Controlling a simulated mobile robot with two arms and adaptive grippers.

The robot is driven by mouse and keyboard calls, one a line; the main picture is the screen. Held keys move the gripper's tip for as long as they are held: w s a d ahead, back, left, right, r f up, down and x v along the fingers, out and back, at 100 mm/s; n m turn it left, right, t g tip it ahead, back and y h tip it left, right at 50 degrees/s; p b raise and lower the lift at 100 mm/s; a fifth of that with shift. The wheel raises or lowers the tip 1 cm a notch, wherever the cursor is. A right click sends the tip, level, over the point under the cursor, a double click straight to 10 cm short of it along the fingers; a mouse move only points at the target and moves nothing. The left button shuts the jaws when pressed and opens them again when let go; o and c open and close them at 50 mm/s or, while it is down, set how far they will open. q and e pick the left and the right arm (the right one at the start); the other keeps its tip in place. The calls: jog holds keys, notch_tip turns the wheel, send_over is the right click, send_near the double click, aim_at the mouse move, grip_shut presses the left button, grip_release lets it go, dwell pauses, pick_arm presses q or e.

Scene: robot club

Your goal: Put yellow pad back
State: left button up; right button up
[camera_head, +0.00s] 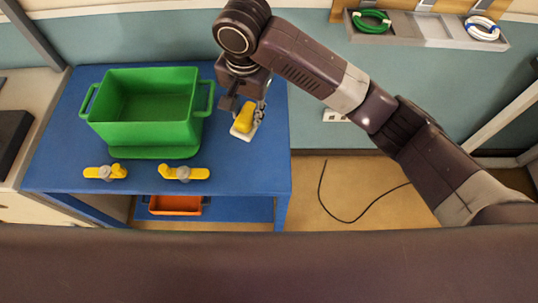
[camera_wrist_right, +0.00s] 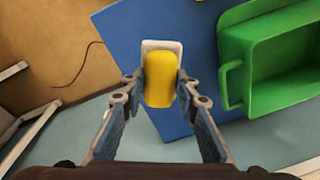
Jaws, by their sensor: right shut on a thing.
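The yellow pad (camera_head: 244,118) is a rounded yellow block at the right side of the blue table, right of the green bin. It also shows in the right wrist view (camera_wrist_right: 160,80), between my fingers. A white plate (camera_head: 238,134) shows under or behind it and sticks out past its end; the plate also shows in the wrist view (camera_wrist_right: 161,45). My right gripper (camera_head: 250,112) is shut on the yellow pad, with one finger on each side in the wrist view. I cannot tell whether the plate touches the table. My left gripper is not in view.
A green bin (camera_head: 150,133) stands on a green base on the blue table (camera_head: 60,160). Two yellow clamps (camera_head: 105,172) (camera_head: 186,173) lie in front of it. An orange tray (camera_head: 176,204) is on the lower shelf. A grey wall rack (camera_head: 430,28) holds cable coils. The table's front right is clear.

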jog(key=d+r+g, duration=0.1)
jog(key=d+r, duration=0.2)
jog(key=d, duration=0.2)
jog(key=shift+h, duration=0.3)
jog(key=shift+s+d+f+p, duration=0.15)
jog(key=shift+f+p, duration=0.15)
jog(key=shift+f, duration=2.95)
jog(key=shift+s+a+f+p, duration=0.1)
jog(key=shift+f+p, duration=0.15)
jog(key=shift+f, duration=2.95)
jog(key=shift+s+d+f+p, duration=0.15)
jog(key=shift+f+p, duration=0.15)
jog(key=shift+f, duration=2.95)
jog(key=o, duration=1)
jog(key=shift+a+r, duration=0.1)
notch_tip(320, 180, up, 12)
jog(key=shift+f+b, duration=0.1)
jog(key=shift+b, duration=0.65)
